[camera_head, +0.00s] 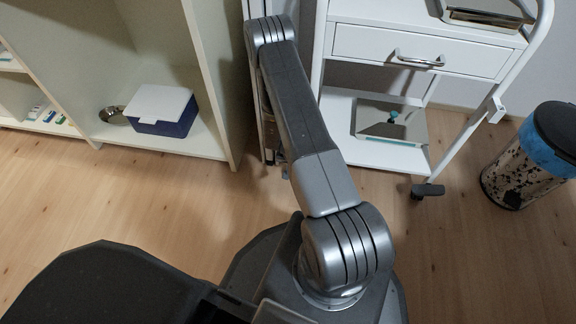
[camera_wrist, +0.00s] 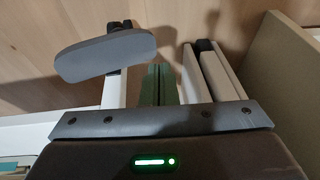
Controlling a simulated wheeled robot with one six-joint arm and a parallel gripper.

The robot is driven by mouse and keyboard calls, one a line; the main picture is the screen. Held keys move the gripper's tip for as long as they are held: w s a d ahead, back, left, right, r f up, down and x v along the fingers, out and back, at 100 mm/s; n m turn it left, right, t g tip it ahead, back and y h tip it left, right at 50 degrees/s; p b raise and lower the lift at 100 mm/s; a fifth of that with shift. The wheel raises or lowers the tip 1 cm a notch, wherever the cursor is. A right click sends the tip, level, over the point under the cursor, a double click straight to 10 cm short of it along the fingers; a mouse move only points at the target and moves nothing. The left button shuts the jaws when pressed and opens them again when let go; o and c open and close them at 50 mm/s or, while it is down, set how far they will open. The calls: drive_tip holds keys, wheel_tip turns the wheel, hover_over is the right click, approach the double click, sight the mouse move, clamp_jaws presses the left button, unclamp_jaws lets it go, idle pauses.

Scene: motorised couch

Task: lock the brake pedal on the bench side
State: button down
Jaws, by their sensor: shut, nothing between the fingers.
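A flat grey paddle (camera_wrist: 105,55), which looks like a brake pedal, shows at the upper left of the wrist view. It sits beside a white post with a dark end, above the wood floor. Its slope does not tell me whether it is locked. My gripper (camera_wrist: 158,68) shows as two dark green fingers lying together, empty, just right of the paddle and apart from it in the picture. The depth between them is unclear. In the head view my arm reaches into the gap between the shelf unit and the trolley, and the gripper is hidden.
A white trolley (camera_head: 425,45) stands right of my arm, with a dark caster (camera_head: 428,190) at its front right. An open shelf unit (camera_head: 180,65) holding a blue box (camera_head: 165,117) stands left. A bin (camera_head: 525,165) is far right. The front floor is clear.

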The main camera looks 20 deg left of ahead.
drive_tip(key=s+a+r+p, duration=0.3)
drive_tip(key=r+p, duration=0.5)
drive_tip(key=r, duration=0.1)
drive_tip(key=shift+s+r, duration=0.15)
drive_tip(key=shift+s, duration=0.2)
drive_tip(key=w+d+f+b, duration=0.3)
drive_tip(key=f+b, duration=0.5)
drive_tip(key=f, duration=0.1)
drive_tip(key=shift+w+f+b, duration=0.2)
drive_tip(key=shift+w+b, duration=0.15)
drive_tip(key=shift+b, duration=0.05)
idle(0.4)
